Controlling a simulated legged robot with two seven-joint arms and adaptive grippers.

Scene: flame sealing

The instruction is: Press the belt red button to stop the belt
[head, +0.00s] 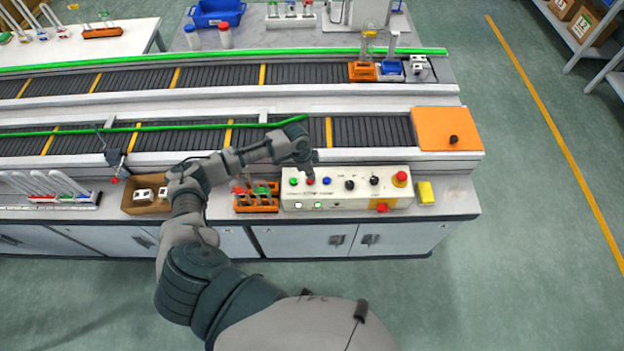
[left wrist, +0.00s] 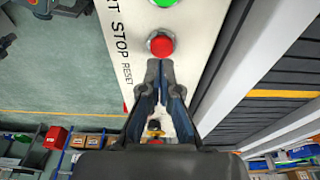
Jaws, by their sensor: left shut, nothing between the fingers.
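The control panel (head: 345,203) is a white box on the front of the bench. A red button (head: 310,181) sits on its top left between a green button (head: 293,182) and a blue one (head: 327,181). My left gripper (head: 313,161) is shut and empty just above the red button. In the left wrist view, the shut fingertips (left wrist: 160,62) end right at the lower edge of the red button (left wrist: 160,45), by the printed word STOP; I cannot tell whether they touch it. The green button (left wrist: 163,2) is at the top edge. My right gripper is not in view.
The panel also carries black knobs and a red mushroom button (head: 400,178) at its right. An orange rack (head: 256,204) and a cardboard box (head: 146,199) stand left of it, a yellow block (head: 425,193) right. The belt (head: 370,131) runs behind.

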